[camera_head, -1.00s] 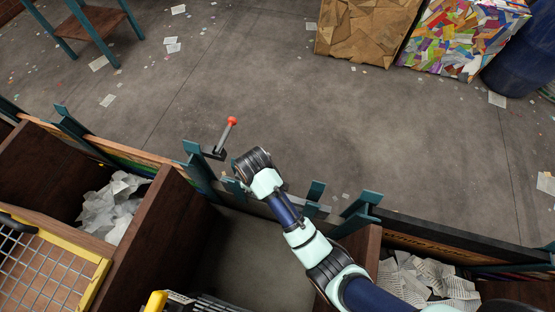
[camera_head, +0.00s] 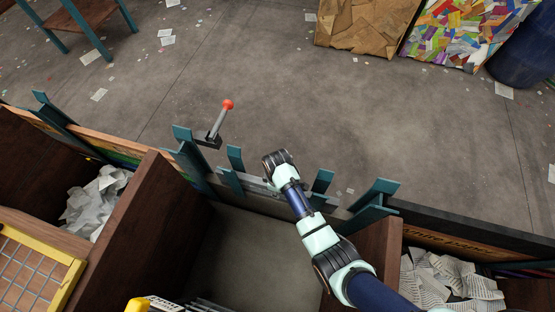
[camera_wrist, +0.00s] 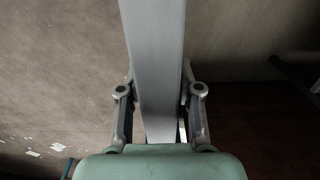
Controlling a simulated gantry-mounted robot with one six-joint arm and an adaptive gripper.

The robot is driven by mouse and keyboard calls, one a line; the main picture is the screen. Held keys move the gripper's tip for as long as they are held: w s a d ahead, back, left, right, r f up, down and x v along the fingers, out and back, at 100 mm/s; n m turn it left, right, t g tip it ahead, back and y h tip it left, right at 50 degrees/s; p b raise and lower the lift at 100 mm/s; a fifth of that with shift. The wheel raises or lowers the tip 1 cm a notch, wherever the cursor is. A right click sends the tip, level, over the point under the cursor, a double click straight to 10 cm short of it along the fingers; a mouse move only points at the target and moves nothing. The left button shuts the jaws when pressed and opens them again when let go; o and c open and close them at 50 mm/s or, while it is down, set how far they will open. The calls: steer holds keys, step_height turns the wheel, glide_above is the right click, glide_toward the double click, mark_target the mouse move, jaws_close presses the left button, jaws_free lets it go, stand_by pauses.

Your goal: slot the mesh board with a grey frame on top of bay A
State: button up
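My gripper (camera_head: 280,160) is at the front edge of the middle bay (camera_head: 255,255), between teal uprights. In the wrist view, a smooth grey bar (camera_wrist: 155,60) runs upward from between the two fingers of my gripper (camera_wrist: 160,110). The fingers lie close on either side of it, but I cannot tell whether they press on it. A light grey strip (camera_head: 255,184) crosses the bay's front edge beside my gripper. I cannot make out a mesh board with a grey frame, nor any letter A.
A mesh panel with a yellow frame (camera_head: 68,284) lies at the lower left. A lever with a red knob (camera_head: 228,105) stands left of my gripper. Bays with paper (camera_head: 95,205) flank the middle bay. Open floor lies beyond, with pressed bales (camera_head: 365,25) at the back.

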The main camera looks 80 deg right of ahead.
step_height(320, 180, down, 2)
jaws_close()
stand_by(0.3)
steer(key=shift+c, duration=2.4)
jaws_free()
jaws_close()
steer(key=shift+r, duration=0.1)
